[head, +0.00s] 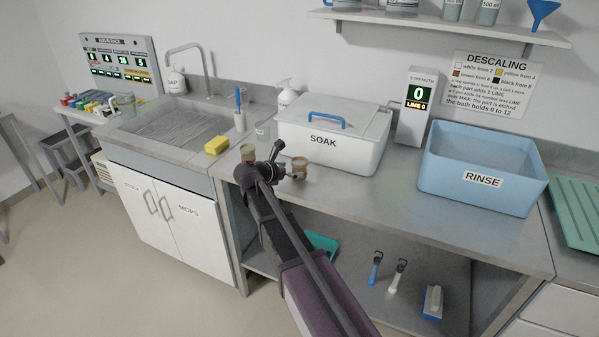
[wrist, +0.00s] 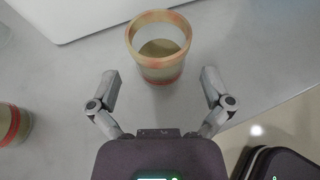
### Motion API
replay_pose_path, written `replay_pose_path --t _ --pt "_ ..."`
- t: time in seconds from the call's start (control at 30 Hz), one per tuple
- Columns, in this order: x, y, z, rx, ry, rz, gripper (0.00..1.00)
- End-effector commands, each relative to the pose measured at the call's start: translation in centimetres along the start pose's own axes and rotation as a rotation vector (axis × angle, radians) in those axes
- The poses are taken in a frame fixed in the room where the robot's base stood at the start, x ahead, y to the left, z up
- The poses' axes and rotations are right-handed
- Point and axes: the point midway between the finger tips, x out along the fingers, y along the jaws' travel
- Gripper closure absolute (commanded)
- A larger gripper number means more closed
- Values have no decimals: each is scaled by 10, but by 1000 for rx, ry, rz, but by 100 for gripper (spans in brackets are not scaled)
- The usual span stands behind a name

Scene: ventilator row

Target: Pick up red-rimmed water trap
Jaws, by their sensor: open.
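A small tan cup-like trap (wrist: 160,70) with an orange-red rim and a red band near its base stands upright on the counter, straight ahead of my gripper in the wrist view. It appears in the head view as the right-hand cup (head: 300,168). My gripper (wrist: 160,88) is open and empty, its two fingers on the near side of this trap, apart from it. It shows in the head view (head: 281,163) between two cups. The second cup (wrist: 12,124), also red-banded, is cut off at the left of the wrist view; in the head view (head: 248,152) its rim colour is unclear.
A white SOAK box (head: 335,158) with a blue-handled lid stands just behind the right-hand cup. A blue RINSE tub (head: 482,180) is farther right, with bare counter between. A yellow sponge (head: 217,145) lies by the sink (head: 170,130). The counter's front edge is close.

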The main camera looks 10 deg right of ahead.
Motion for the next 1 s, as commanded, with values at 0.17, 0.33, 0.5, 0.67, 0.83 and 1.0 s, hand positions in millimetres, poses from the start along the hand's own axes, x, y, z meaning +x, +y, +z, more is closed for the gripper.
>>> replay_pose_path --t 0.17,0.33,0.5,0.67,0.83,1.0 --pt "12 0 -2 1 0 -1 0" --pt "32 0 -4 2 0 -2 0" --pt "48 0 -3 1 0 -1 0" --pt "52 0 -1 0 0 -1 0" --pt "52 0 -1 0 0 -1 0" --pt "52 0 -1 0 0 -1 0"
